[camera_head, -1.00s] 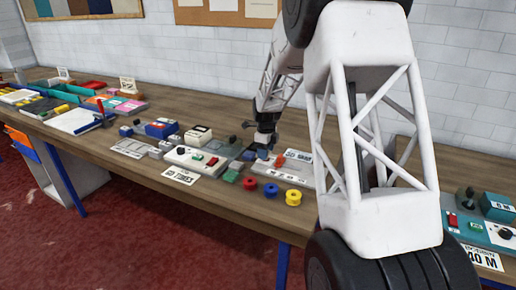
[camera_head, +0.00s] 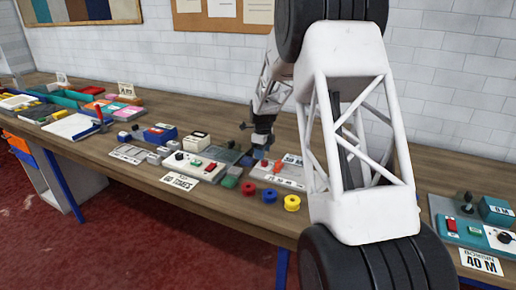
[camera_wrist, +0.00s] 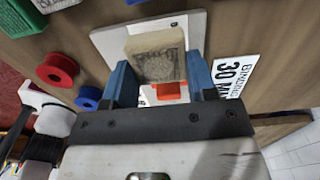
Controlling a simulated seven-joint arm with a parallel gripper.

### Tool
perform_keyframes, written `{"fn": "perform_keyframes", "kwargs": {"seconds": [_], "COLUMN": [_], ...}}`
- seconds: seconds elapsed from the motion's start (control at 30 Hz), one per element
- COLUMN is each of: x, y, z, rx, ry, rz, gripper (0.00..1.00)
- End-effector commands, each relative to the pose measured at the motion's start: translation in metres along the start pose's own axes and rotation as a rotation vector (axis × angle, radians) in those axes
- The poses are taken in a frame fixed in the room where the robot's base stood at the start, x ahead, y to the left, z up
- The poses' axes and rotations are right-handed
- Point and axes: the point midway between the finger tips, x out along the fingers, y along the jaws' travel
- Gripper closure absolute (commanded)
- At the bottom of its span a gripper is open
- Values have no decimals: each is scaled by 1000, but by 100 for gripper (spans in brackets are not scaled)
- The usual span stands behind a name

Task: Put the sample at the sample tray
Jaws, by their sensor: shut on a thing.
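The sample (camera_wrist: 157,58) is a beige block with a printed pattern on its face. My gripper (camera_wrist: 159,72) is shut on it, with one blue finger on each side, in the wrist view. In the head view my gripper (camera_head: 260,154) is over the white plate with the orange part (camera_head: 278,167), and the sample is too small there to make out. The same white plate (camera_wrist: 110,40) shows behind the sample in the wrist view. Several trays stand at the left of the bench, including a white one (camera_head: 68,125); I cannot tell which is the sample tray.
Red (camera_head: 249,188), blue (camera_head: 271,196) and yellow (camera_head: 292,203) spools lie along the front of the bench.

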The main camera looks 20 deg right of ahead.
Motion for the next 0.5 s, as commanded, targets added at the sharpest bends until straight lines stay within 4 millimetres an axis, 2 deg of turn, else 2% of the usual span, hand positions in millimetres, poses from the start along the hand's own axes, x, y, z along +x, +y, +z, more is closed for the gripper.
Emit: {"fn": "perform_keyframes", "kwargs": {"seconds": [0.5], "x": [6], "y": [-53], "z": [36], "rx": [0], "ry": [0], "rz": [-1], "gripper": [71]}}
